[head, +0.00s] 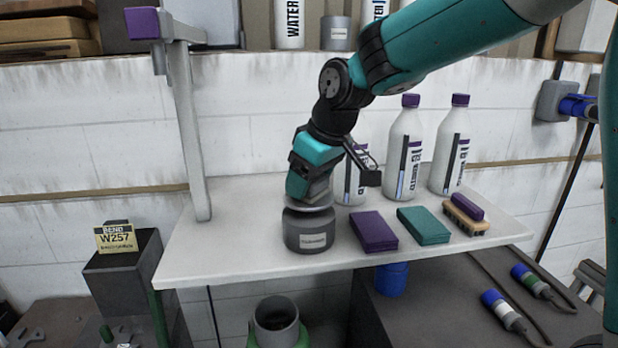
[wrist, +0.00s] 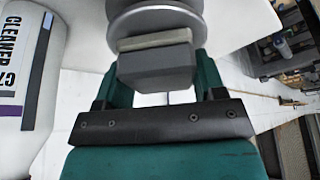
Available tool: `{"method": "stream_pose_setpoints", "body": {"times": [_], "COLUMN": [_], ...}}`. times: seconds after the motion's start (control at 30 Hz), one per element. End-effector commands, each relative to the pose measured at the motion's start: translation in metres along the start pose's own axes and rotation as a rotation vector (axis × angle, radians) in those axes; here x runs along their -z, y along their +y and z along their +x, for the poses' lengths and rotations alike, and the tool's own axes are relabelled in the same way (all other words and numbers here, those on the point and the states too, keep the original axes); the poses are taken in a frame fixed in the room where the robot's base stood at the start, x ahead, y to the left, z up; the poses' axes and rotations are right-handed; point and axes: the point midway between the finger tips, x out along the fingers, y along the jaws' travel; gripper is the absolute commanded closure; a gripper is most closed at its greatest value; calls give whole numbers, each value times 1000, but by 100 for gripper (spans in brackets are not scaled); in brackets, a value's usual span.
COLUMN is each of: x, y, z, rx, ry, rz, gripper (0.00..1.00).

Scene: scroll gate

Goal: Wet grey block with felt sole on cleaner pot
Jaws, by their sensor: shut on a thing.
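The cleaner pot (head: 309,236), a dark grey round pot with a white label, stands at the front of the white shelf. My gripper (head: 313,192) points down right above it. In the wrist view, my gripper (wrist: 158,88) is shut on the grey block (wrist: 155,66). The block's pale felt sole (wrist: 155,40) faces the round grey top of the pot (wrist: 150,18). The sole is at or very close to that top; I cannot tell whether it is pressed down. In the head view my gripper hides most of the block.
A purple pad (head: 374,231), a green pad (head: 424,226) and a wooden brush (head: 465,214) lie to the pot's right. White cleaner bottles (head: 403,150) stand behind. A grey post (head: 188,130) rises at the left. The shelf between post and pot is clear.

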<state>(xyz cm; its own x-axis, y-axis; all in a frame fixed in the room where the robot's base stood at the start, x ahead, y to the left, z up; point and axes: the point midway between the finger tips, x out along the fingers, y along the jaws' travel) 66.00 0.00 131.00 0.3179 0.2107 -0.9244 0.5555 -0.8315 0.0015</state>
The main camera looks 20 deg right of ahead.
Motion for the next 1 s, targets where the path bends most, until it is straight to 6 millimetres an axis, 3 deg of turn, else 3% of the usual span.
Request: {"method": "stream_pose_setpoints", "body": {"times": [1.0], "x": [-5], "y": [0], "z": [12], "rx": [0], "ry": [0], "rz": [0], "gripper": [55]}}
